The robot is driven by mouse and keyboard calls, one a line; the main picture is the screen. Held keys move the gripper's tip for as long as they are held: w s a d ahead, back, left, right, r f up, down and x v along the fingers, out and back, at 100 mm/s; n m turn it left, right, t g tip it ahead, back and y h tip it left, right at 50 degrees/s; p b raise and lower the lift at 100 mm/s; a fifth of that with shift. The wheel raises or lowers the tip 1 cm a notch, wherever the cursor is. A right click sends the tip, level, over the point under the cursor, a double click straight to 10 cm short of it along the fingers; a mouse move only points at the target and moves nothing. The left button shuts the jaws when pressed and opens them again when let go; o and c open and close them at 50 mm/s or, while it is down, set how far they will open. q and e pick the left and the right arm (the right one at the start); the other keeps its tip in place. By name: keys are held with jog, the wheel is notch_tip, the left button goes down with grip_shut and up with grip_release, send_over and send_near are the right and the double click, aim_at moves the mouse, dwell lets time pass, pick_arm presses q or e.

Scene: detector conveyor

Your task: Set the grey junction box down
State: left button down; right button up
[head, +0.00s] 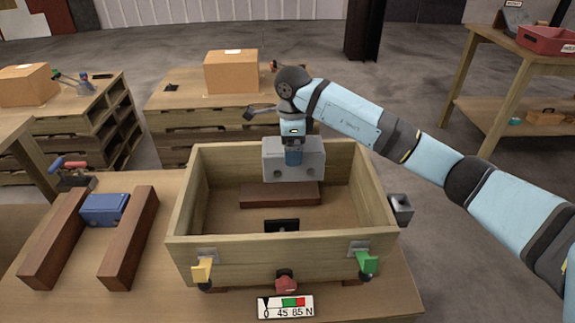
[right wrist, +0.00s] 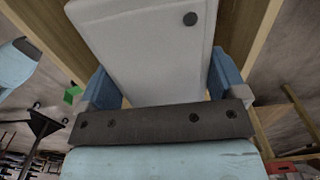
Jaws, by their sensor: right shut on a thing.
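The grey junction box (head: 276,160) is a light grey block with round dark spots on its face. It is inside the wooden crate (head: 190,222), near the back wall, above a reddish-brown wooden block (head: 279,194). Whether it touches the block I cannot tell. My right gripper (head: 293,157) points down from above and is shut on the box. In the right wrist view the box (right wrist: 145,45) sits between the blue fingers of the gripper (right wrist: 160,88). My left gripper is not in view.
A small black piece (head: 282,226) lies on the crate floor. Yellow (head: 203,269) and green (head: 367,263) clips, a red knob (head: 286,281) and a "45 85 N" label (head: 286,307) are at the crate's front. A blue block (head: 104,209) sits between two brown bars at left.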

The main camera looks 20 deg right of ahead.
pick_arm(q)
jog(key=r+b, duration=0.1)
jog(key=b, duration=0.1)
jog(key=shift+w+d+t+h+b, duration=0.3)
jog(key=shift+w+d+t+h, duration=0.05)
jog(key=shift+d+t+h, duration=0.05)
pick_arm(e)
notch_tip(320, 180, down, 17)
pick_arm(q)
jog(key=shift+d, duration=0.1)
pick_arm(e)
jog(key=shift+f, duration=0.25)
jog(key=shift+f+b, duration=0.35)
jog(key=o, duration=1.4)
jog(key=shift+f, duration=0.1)
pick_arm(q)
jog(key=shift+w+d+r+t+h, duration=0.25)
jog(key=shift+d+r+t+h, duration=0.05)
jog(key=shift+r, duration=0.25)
